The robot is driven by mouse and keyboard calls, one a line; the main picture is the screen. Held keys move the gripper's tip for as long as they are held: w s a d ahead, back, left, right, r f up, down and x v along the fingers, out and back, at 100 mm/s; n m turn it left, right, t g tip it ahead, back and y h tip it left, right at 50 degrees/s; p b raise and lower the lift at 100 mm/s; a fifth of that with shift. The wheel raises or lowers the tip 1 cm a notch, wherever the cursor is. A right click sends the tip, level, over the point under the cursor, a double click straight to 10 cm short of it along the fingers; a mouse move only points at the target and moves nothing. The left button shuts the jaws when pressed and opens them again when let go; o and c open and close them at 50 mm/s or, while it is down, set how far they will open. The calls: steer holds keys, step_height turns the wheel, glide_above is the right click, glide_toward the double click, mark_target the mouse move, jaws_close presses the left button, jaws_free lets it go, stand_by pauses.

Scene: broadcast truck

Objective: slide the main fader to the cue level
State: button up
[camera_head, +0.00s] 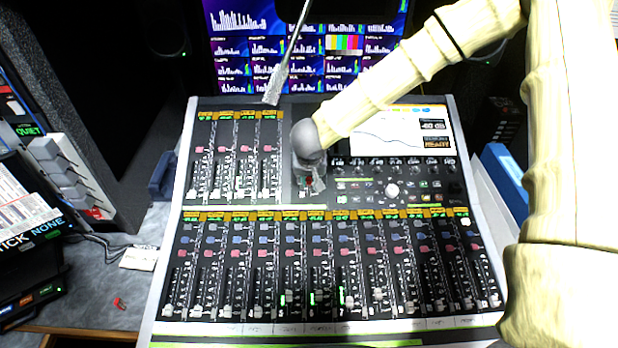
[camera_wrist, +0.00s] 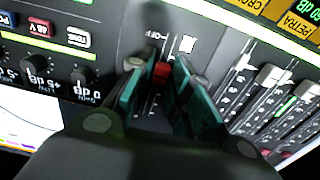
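The main fader is a red cap (camera_wrist: 161,73) on a short slot in the mixing console (camera_head: 335,206). In the head view the red cap (camera_head: 309,182) shows just below my gripper (camera_head: 308,172). In the wrist view the teal pads of my gripper (camera_wrist: 162,78) stand on either side of the cap, with narrow gaps showing. The gripper looks open around it; contact is not clear. The slot runs on beyond the cap, with scale ticks and a small white mark (camera_wrist: 188,45) beside it. I cannot tell whether that mark is the cue level.
Other faders (camera_wrist: 272,76) stand close to the right in the wrist view. Knobs (camera_wrist: 80,78) and buttons lie to the left. The console screen (camera_head: 392,132) is right of my gripper in the head view. A gooseneck lamp (camera_head: 290,50) rises behind it.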

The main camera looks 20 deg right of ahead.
steer(key=shift+o, duration=0.6)
steer(key=shift+r, duration=0.1)
steer(key=shift+r, duration=0.3)
steer(key=v, duration=1.1)
steer(key=shift+s, duration=0.25)
